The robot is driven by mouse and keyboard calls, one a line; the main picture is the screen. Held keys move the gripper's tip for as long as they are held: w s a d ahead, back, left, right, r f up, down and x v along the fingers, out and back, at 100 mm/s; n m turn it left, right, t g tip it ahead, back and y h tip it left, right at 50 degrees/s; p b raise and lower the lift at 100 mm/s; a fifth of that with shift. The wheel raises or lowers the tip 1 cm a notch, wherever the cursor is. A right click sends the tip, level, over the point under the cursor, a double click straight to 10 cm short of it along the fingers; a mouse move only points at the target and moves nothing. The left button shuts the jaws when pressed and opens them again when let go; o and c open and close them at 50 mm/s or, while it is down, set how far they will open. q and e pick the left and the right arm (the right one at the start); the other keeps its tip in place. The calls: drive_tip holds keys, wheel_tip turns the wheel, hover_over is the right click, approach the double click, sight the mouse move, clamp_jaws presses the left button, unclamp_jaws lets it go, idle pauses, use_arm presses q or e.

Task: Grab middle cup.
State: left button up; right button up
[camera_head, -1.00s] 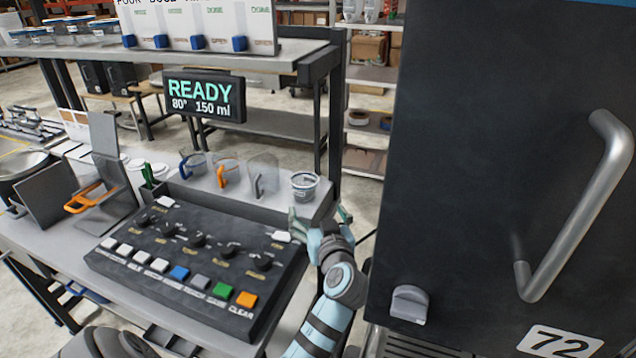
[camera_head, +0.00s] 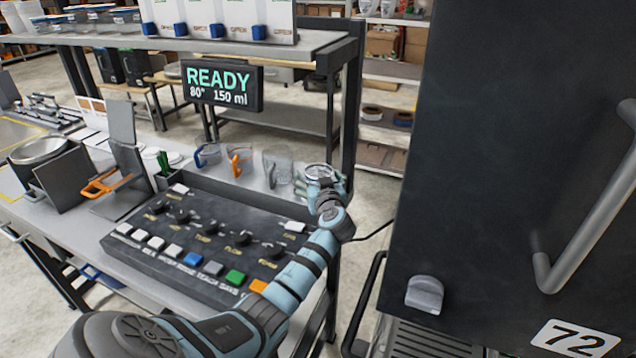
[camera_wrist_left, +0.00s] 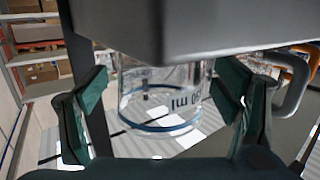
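Three clear cups stand in a row at the back of the counter: one with a blue handle (camera_head: 207,155), a middle one with an orange handle (camera_head: 239,161) and one with a grey handle (camera_head: 278,167). A clear beaker (camera_head: 319,171) with a blue ring and ml print stands at their right end. My left gripper (camera_head: 321,184) is at this beaker. In the left wrist view the green fingers (camera_wrist_left: 167,85) are open on either side of the beaker (camera_wrist_left: 165,95), with gaps showing. The grey handle (camera_wrist_left: 292,96) and orange handle (camera_wrist_left: 300,62) show at right there. My right gripper is out of view.
A black control panel (camera_head: 200,240) with knobs and coloured buttons lies in front of the cups. A READY display (camera_head: 220,85) hangs from the shelf above. A tall dark cabinet (camera_head: 500,150) with a bar handle stands close on the right.

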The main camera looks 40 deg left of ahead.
use_arm(q)
drive_tip(key=c, duration=1)
drive_tip(key=shift+o, duration=0.2)
drive_tip(key=shift+r, duration=0.15)
